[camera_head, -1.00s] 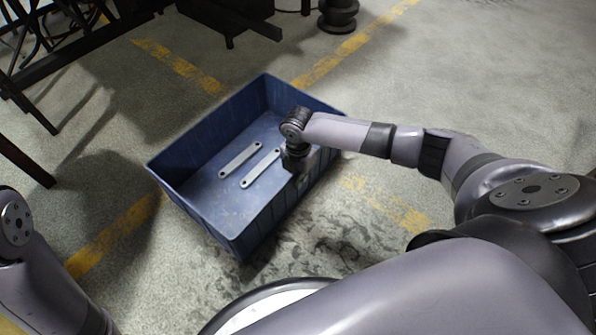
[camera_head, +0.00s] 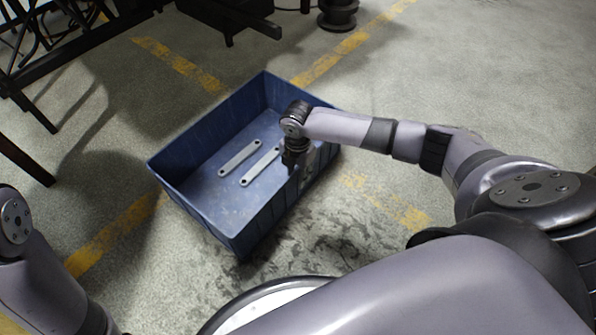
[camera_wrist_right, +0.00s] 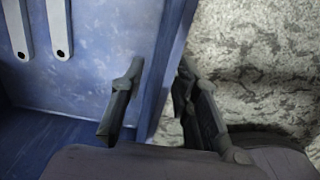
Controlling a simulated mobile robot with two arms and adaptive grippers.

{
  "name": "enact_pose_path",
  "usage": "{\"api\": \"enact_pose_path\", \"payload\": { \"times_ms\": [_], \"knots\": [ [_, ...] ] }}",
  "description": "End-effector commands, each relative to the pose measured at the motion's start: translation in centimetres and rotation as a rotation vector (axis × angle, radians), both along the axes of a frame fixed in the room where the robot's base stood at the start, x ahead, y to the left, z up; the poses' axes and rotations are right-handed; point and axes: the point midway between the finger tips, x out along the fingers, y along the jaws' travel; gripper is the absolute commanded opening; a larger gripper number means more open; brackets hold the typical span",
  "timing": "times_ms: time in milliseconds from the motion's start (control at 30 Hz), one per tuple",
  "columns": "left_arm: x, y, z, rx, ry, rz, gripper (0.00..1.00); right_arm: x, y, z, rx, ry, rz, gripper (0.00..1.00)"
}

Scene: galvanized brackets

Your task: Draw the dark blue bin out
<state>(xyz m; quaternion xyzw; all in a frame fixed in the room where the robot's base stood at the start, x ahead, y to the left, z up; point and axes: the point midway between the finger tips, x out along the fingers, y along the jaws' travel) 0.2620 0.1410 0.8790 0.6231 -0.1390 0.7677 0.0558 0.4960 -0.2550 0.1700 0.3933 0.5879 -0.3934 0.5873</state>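The dark blue bin (camera_head: 205,215) is an open rectangular box standing on the floor in the middle of the head view. Two light grey flat brackets (camera_head: 240,158) lie on its bottom. My right gripper (camera_head: 296,172) points down at the bin's right-hand wall. In the right wrist view the gripper (camera_wrist_right: 158,75) straddles the bin's wall (camera_wrist_right: 168,70), one finger inside and the other outside. The fingers stand apart, with a gap between the inner finger and the wall. My left arm shows at the lower left; its gripper is out of view.
A dark metal frame or rack (camera_head: 75,45) stands at the upper left, with a dark round base (camera_head: 338,15) at the top. Worn yellow lines (camera_head: 180,65) mark the concrete floor. Open floor lies to the right of the bin.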

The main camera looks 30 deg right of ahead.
Motion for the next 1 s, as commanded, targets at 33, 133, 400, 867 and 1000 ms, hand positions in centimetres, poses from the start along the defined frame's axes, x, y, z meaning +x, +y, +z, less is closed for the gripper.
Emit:
{"api": "enact_pose_path", "payload": {
  "times_ms": [33,133,400,867,1000],
  "knots": [
    [0.0,0.0,0.0,0.000,0.000,0.000,0.00,0.1,-0.1,0.9,0.000,-0.003,0.001,0.29],
    [0.0,0.0,0.0,0.000,0.000,0.000,0.00,0.1,0.0,3.0,0.000,-0.005,0.001,0.29],
    [0.0,0.0,0.0,0.000,-0.001,-0.001,0.00,0.1,-0.1,8.5,-0.001,-0.004,0.001,0.29],
    [0.0,0.0,0.0,0.000,-0.001,-0.001,0.00,0.0,-0.1,10.9,-0.001,0.000,-0.001,0.29],
    [0.0,0.0,0.0,0.000,-0.001,-0.001,0.00,0.0,-0.1,10.9,-0.001,0.001,-0.001,0.29]
  ]
}}
